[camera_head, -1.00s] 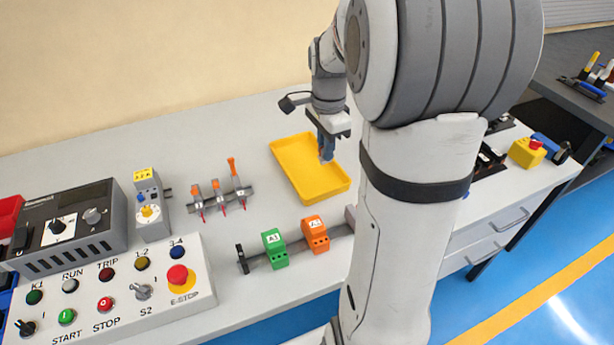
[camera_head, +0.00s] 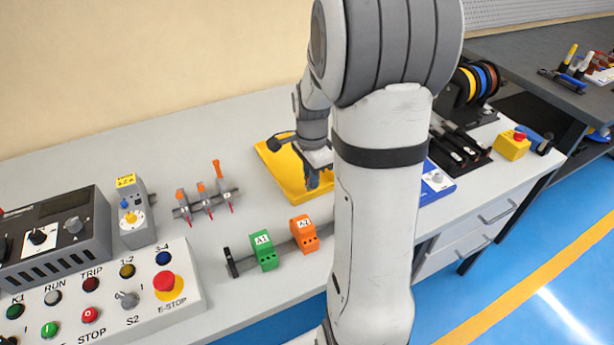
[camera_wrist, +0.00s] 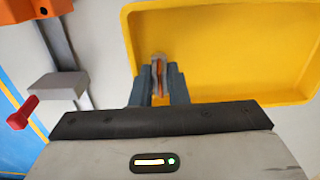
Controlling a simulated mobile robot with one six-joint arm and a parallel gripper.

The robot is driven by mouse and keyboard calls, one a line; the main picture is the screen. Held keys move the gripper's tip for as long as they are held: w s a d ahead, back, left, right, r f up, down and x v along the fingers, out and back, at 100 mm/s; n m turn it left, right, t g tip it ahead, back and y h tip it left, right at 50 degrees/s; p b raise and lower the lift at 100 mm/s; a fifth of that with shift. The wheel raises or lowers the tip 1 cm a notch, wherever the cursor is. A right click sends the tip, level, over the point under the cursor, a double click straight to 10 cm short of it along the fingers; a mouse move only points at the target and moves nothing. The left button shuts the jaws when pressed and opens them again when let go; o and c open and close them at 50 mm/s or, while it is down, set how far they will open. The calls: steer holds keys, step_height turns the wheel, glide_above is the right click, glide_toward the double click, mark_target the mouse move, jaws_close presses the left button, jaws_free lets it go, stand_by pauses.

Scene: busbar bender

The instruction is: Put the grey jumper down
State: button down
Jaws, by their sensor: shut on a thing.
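My gripper (camera_head: 313,181) is over the right side of the yellow tray (camera_head: 274,168) on the bench. In the wrist view, my gripper (camera_wrist: 160,88) is shut on a small grey piece, the grey jumper (camera_wrist: 158,62), with an orange-red strip showing between its sides. The fingers hide its lower part. The jumper is at the near left part of the yellow tray (camera_wrist: 306,92), by the tray's edge. I cannot tell whether it touches the tray floor. In the head view the jumper is too small and covered to make out.
A rail with a green block (camera_head: 263,250) and an orange block (camera_head: 303,233) lies in front of the tray. Several orange-handled pieces (camera_head: 200,192) stand left of it. A control panel (camera_head: 140,300) is at front left. A blue item (camera_head: 436,183) lies right of my arm.

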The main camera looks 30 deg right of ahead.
steer(key=c, duration=1.7)
jaws_free()
steer(key=shift+f, duration=0.15)
step_height(320, 180, up, 12)
steer(key=p, duration=0.2)
steer(key=s+a+f+n+t, duration=0.1)
steer(key=s+a+n+t, duration=0.1)
steer(key=s+a+n, duration=1)
steer(key=s+n, duration=0.3)
steer(key=n, duration=0.2)
steer(key=shift+a, duration=0.25)
